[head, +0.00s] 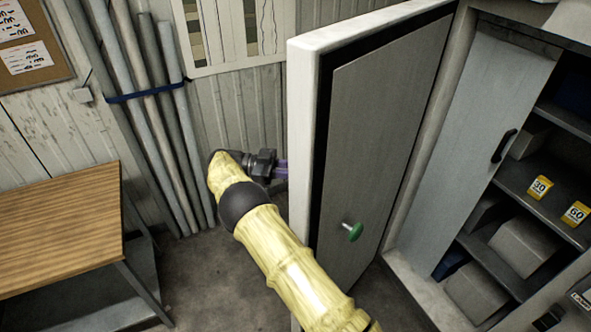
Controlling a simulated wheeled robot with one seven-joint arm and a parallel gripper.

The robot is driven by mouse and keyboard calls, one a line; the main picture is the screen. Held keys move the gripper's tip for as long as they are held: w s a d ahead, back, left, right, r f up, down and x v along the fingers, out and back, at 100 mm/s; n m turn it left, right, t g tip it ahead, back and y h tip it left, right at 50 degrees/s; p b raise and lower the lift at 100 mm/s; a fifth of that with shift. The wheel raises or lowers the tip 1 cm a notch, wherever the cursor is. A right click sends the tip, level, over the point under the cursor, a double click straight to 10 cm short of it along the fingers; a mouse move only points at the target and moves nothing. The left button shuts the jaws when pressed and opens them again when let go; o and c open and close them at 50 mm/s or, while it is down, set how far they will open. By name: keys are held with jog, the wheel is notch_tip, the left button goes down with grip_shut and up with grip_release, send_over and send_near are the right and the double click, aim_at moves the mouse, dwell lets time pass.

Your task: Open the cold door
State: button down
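The cold door (385,125) is a thick white-edged door with a grey inner panel, a dark seal around it and a green knob (353,231) on that panel. It stands well open, swung out from its frame at the right. My gripper (283,172) is at the left of the door's thick edge, on the door's outer side. Its purple fingers show only in part, and their tips are hidden behind the door edge. I cannot tell whether they touch the door or hold anything.
A wooden-topped table (60,228) stands at the left. Several grey tubes (150,110) lean on the wall, held by a blue strap. At the right are a grey cabinet door (480,140) and shelves with boxes and yellow 30 and 60 labels. Bare floor (215,270) lies between table and door.

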jog(key=shift+w+d+r, duration=0.15)
jog(key=shift+w+r, duration=0.05)
jog(key=shift+w, duration=0.15)
jog(key=c, duration=1.6)
grip_release()
jog(key=shift+c, duration=0.2)
jog(key=o, duration=0.3)
jog(key=shift+w+d, duration=0.1)
jog(key=shift+o, duration=0.4)
jog(key=shift+w+d+f, duration=0.1)
jog(key=shift+d, duration=0.1)
jog(key=shift+s+a, duration=0.2)
jog(key=shift+a, duration=0.1)
jog(key=shift+f, duration=0.1)
